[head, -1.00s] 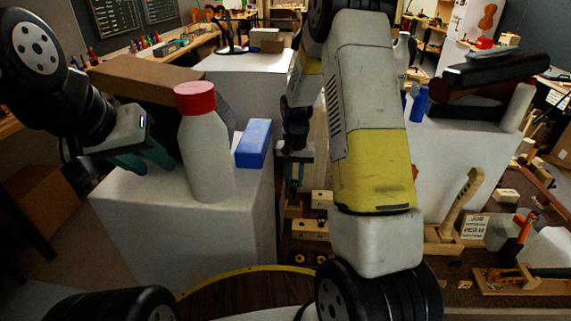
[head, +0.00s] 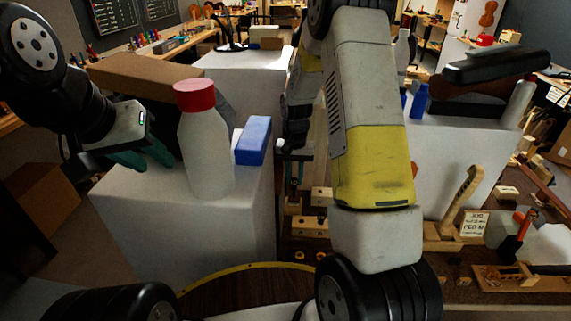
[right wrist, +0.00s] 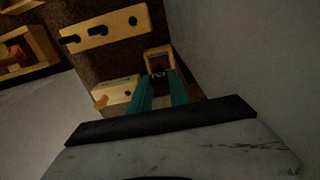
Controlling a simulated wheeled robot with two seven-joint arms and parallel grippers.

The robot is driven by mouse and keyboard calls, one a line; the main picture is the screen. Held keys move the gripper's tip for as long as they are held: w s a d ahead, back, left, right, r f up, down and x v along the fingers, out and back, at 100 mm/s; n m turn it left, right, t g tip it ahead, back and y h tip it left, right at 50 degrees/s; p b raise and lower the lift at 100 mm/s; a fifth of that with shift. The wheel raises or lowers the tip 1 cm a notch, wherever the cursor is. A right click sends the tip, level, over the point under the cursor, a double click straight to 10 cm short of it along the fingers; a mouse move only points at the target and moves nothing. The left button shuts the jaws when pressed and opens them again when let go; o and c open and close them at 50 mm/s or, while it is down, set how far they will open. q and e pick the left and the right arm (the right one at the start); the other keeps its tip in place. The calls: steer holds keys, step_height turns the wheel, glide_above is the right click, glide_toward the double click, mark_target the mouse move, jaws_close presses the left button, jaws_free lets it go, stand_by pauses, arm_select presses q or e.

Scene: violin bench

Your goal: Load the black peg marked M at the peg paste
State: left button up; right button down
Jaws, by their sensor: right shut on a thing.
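My right gripper (right wrist: 159,88) is shut, its teal fingers closed on a small dark thing (right wrist: 158,69) that I take to be the black peg. Its mark cannot be read. Beyond the fingertips is a small wooden loop or frame (right wrist: 160,54). In the head view my right gripper (head: 292,182) points down over the bench, left of my yellow-and-white arm link, which hides part of the bench. My left gripper (head: 148,158) is beside the white bottle with a red cap (head: 205,150); its finger gap is unclear. I cannot make out the peg paste.
Wooden blocks with dark holes or pegs (right wrist: 105,28) (right wrist: 118,90) lie near the right gripper. A pale wall (right wrist: 235,50) rises close on its right. A blue box (head: 253,141) stands by the bottle. A job card reading PEG M (head: 474,225) stands at the right.

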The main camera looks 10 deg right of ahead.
steer(key=shift+f, duration=0.4)
stand_by(1.0)
steer(key=shift+r, duration=3.6)
steer(key=shift+s+f, duration=0.1)
